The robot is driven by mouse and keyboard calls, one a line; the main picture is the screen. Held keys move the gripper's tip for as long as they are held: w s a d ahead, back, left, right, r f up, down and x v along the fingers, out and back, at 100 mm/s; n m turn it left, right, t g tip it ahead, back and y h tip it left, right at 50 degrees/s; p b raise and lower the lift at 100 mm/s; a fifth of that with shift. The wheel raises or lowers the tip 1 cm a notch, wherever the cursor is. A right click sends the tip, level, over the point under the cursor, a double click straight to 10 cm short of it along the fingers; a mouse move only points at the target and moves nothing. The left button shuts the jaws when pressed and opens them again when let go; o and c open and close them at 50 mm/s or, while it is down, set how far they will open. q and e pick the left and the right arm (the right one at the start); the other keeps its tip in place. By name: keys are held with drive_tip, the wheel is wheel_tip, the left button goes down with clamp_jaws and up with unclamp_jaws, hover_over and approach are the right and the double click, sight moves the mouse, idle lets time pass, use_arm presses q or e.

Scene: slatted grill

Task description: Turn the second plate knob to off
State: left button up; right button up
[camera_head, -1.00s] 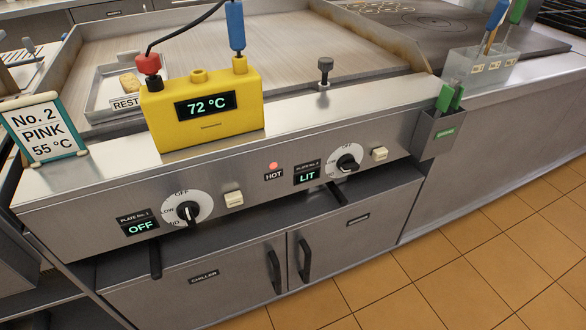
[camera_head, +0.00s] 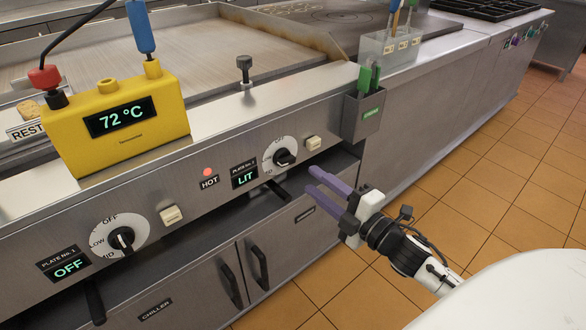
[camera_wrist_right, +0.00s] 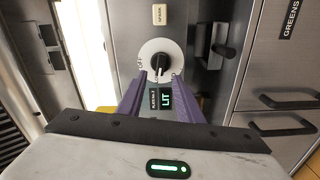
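The second plate knob (camera_head: 285,157) is a black knob on a white dial, right of the plate No. 2 display (camera_head: 244,177), which reads LIT. My right gripper (camera_head: 312,181) has purple fingers, spread apart and empty. It is in front of the panel, right of and a little below the knob in the head view. In the right wrist view, the knob (camera_wrist_right: 160,62) shows ahead, in line with the gap between the fingertips (camera_wrist_right: 159,79). I see no contact with it. The display (camera_wrist_right: 166,99) shows between the fingers. My left gripper is not in view.
The first plate knob (camera_head: 122,240) is at the left, by a display reading OFF. A red HOT light (camera_head: 208,172) glows. A cream button (camera_head: 313,143) sits right of the second knob. A yellow thermometer (camera_head: 115,125) stands on the ledge. A dark handle (camera_head: 277,189) protrudes below the knob.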

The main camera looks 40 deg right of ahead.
sight(289, 163)
drive_tip(key=w, duration=0.8)
drive_tip(key=shift+w+a, duration=0.35)
drive_tip(key=shift+c, duration=0.2)
clamp_jaws()
